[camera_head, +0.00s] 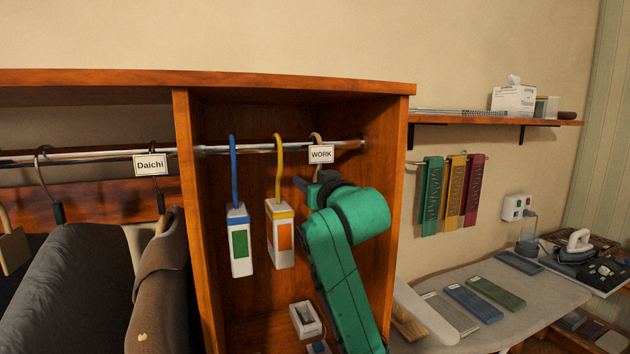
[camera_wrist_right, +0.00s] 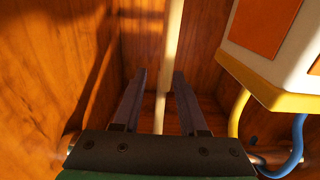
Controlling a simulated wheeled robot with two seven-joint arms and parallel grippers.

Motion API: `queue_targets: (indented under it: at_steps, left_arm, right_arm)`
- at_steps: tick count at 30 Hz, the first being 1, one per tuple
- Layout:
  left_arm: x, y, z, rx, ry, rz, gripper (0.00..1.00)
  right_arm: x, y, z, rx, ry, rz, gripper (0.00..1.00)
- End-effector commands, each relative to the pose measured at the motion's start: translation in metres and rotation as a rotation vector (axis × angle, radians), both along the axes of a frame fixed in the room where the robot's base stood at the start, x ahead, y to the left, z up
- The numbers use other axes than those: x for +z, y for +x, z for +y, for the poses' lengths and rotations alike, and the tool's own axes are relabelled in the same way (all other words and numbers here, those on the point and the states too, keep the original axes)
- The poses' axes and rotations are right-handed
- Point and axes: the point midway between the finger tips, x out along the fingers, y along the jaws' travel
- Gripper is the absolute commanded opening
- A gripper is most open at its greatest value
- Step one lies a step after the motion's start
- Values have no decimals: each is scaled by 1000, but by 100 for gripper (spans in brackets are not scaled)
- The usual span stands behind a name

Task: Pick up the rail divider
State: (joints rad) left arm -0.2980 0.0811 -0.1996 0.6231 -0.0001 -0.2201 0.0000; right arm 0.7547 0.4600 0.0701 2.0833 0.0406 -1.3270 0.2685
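A white card marked WORK (camera_head: 321,154) hangs at the right end of the closet rail, below a tan hook (camera_head: 316,138). It seems to be the rail divider. My right gripper (camera_head: 312,182) is just below the card, largely hidden by its green wrist. In the right wrist view, my right gripper (camera_wrist_right: 159,78) is open, with a gap between its fingers. A pale narrow strip (camera_wrist_right: 172,40) runs between them, apparently part of the divider; I cannot tell whether it touches a finger. My left gripper is not in view.
Left of my gripper, two white tags hang, one on a yellow hook (camera_head: 278,155) and one on a blue hook (camera_head: 233,175). The wooden side wall (camera_head: 400,180) is close on the right. Another card marked Daichi (camera_head: 150,165) hangs left among coats.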

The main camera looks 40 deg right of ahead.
Motion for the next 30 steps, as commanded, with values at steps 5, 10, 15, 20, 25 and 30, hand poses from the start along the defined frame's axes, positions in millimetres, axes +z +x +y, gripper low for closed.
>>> queue_targets:
  at_steps: [5, 10, 15, 20, 25, 30]
  left_arm:
    - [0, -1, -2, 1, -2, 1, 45]
    - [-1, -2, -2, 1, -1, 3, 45]
    - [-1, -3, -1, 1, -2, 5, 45]
    - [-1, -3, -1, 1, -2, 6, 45]
    - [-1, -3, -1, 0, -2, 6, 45]
    - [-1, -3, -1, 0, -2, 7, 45]
  right_arm:
    - [0, 0, 0, 0, 0, 0, 0]
    - [0, -1, 0, 0, 0, -1, 0]
    - [0, -1, 0, 0, 0, -1, 0]
    - [0, -1, 0, 0, 0, -1, 0]
    - [0, -1, 0, 0, 0, -1, 0]
    - [0, -1, 0, 0, 0, -1, 0]
